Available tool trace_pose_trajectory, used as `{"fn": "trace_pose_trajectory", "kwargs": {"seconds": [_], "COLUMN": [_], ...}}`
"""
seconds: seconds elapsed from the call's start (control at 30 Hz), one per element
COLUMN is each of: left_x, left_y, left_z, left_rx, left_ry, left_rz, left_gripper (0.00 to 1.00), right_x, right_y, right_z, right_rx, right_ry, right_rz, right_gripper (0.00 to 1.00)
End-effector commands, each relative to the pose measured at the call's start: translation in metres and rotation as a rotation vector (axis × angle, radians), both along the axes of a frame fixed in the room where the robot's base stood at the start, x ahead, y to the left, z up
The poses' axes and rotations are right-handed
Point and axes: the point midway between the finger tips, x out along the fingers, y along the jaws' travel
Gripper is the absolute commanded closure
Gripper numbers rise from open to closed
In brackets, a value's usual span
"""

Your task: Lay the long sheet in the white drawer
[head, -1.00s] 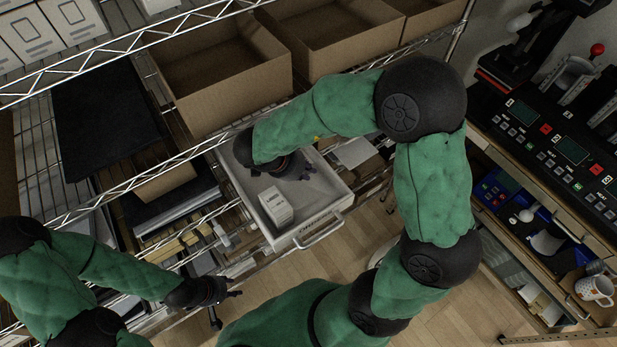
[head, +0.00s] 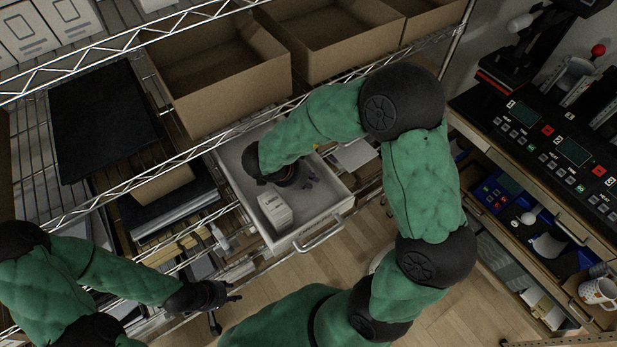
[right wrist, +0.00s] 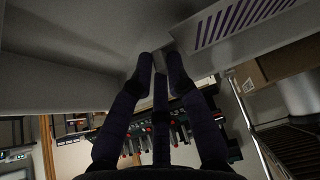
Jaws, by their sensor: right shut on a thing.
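The white drawer (head: 335,196) is pulled out of the wire shelving, with a small white box (head: 274,208) inside near its front left. My right gripper (head: 309,182) is down inside the drawer, behind that box. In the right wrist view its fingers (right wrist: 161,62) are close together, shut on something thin. A white piece with dark purple stripes (right wrist: 240,20) extends from near the fingertips and looks like the long sheet. In the head view I cannot make out the sheet; my arm hides part of the drawer. My left gripper (head: 236,292) hangs low in front of the shelving, its opening unclear.
Cardboard boxes (head: 225,85) stand on the shelf above the drawer. A black flat stack (head: 105,115) lies at the left. Wooden floor is free in front.

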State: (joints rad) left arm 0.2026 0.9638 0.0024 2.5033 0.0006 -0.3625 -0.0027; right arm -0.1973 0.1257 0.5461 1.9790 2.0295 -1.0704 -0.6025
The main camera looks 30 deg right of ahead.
Motion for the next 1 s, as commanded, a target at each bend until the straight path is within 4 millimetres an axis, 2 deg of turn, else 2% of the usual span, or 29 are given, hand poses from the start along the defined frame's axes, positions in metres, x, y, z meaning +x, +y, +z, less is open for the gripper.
{"fn": "trace_pose_trajectory", "kwargs": {"seconds": [0.33,0.37,0.4,0.43,0.83,0.93,1.0], "left_x": [0.0,0.0,0.0,0.0,0.0,0.0,0.0], "left_y": [0.0,0.0,0.0,0.0,0.0,0.0,0.0], "left_z": [0.004,0.004,0.004,0.004,0.001,-0.005,0.0], "left_rx": [0.0,0.0,0.0,0.0,0.0,0.0,0.0], "left_ry": [0.0,0.0,0.0,0.0,0.0,0.0,0.001], "left_rz": [0.0,0.0,0.0,0.0,0.0,0.0,0.0], "left_gripper": [0.6,0.6,0.6,0.6,0.6,0.6,0.6], "right_x": [0.0,0.0,0.0,0.0,0.0,0.001,0.0], "right_y": [0.0,0.0,0.0,0.0,0.0,0.0,0.006], "right_z": [-0.007,-0.007,-0.007,-0.007,-0.004,0.004,0.015], "right_rx": [0.001,0.001,0.001,0.001,0.001,0.001,0.001], "right_ry": [-0.001,-0.001,0.0,-0.001,-0.003,-0.006,-0.004], "right_rz": [0.001,0.001,0.0,0.001,-0.001,-0.001,0.001], "right_gripper": [0.94,0.78,0.67,0.59,0.59,0.59,0.59]}}
